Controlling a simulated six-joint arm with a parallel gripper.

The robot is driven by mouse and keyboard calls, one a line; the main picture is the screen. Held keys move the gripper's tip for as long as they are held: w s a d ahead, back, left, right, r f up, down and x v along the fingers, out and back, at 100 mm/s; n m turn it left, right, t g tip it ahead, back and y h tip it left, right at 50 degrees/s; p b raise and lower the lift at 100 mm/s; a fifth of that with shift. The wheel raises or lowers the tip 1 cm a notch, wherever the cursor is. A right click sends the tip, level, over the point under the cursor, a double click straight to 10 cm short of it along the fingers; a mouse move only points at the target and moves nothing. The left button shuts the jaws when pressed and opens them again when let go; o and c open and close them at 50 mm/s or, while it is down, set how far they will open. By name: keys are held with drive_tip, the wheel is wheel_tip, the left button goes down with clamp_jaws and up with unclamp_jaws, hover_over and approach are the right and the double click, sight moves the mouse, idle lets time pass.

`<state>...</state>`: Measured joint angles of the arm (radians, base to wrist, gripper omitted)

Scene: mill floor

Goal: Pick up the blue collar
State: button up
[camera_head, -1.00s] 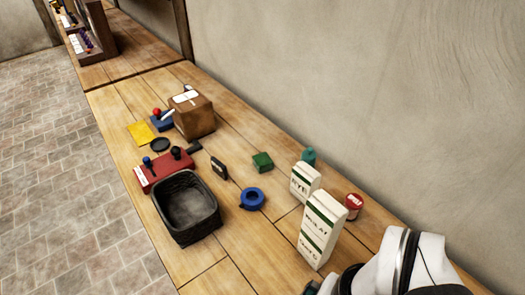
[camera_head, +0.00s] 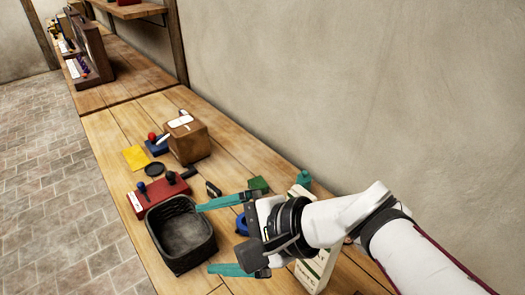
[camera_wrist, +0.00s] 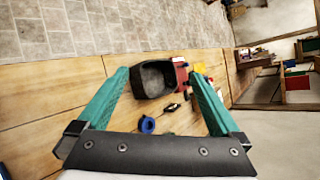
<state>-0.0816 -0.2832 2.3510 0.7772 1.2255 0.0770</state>
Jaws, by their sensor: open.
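The blue collar (camera_head: 241,225) is a ring lying flat on the wooden bench, to the right of the dark basket. In the head view my gripper (camera_head: 205,238) hides much of it. In the wrist view the whole blue collar (camera_wrist: 147,125) shows low in the picture, between my two teal fingers and apart from both. My gripper (camera_wrist: 164,82) is wide open and empty, held above the bench with its fingers pointing toward the basket side.
The black basket (camera_head: 211,241) stands left of the collar. A red control box (camera_head: 160,193), a brown box (camera_head: 203,145), a green block (camera_head: 259,184) and a teal bottle (camera_head: 304,178) are farther back. Pale cartons (camera_head: 313,273) stand partly behind my arm. The wall borders the bench's right side.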

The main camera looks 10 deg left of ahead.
drive_tip(key=w+a+r+m+t+y, duration=0.1)
drive_tip(key=w+a+r+m+t, duration=0.1)
drive_tip(key=w+m+t, duration=0.6)
drive_tip(key=w+d+f+m+h, duration=0.35)
drive_tip(key=w+f+m, duration=0.25)
drive_tip(key=w+m, duration=0.4)
drive_tip(key=shift+m+t+h, duration=0.4)
drive_tip(key=shift+m+h, duration=0.05)
drive_tip(key=shift+m, duration=0.05)
drive_tip(key=f, duration=0.8)
drive_tip(key=w+d+f, duration=0.1)
drive_tip(key=f, duration=0.8)
drive_tip(key=w+f, duration=0.1)
drive_tip(key=f, duration=0.7)
drive_tip(key=shift+w+d+f, duration=0.15)
drive_tip(key=shift+d+f, duration=0.05)
drive_tip(key=shift+f, duration=0.15)
drive_tip(key=x, duration=0.7)
drive_tip(key=shift+w+f, duration=0.15)
drive_tip(key=shift+w, duration=0.25)
drive_tip(key=c, duration=1.3)
